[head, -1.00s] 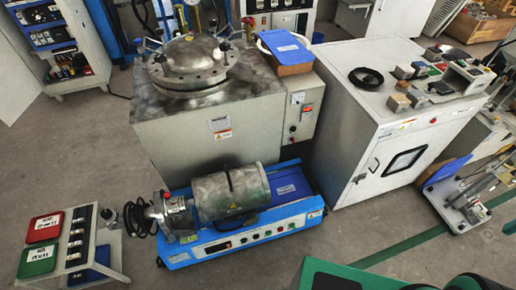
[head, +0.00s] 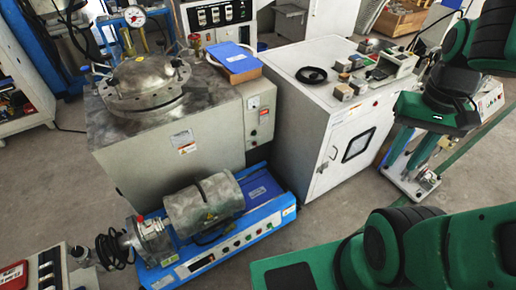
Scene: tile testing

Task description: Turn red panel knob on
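On the upright control strip of the big grey machine (head: 190,125), a small red switch or knob (head: 264,113) sits at the right edge, below a round gauge. It is too small to tell its setting. A darker small control (head: 254,133) sits below it. Nothing of mine touches this panel. My green and black arm shows at the right and lower right of the head view. Its far end is at the right, beyond the white cabinet and well apart from the panel. The fingers of my gripper cannot be made out.
A blue-based motor unit (head: 226,243) stands in front of the grey machine. The white cabinet (head: 310,135) stands to its right, with small boxes on top. A red-labelled switch box (head: 45,275) is at lower left. Grey floor is free between cabinet and my arm.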

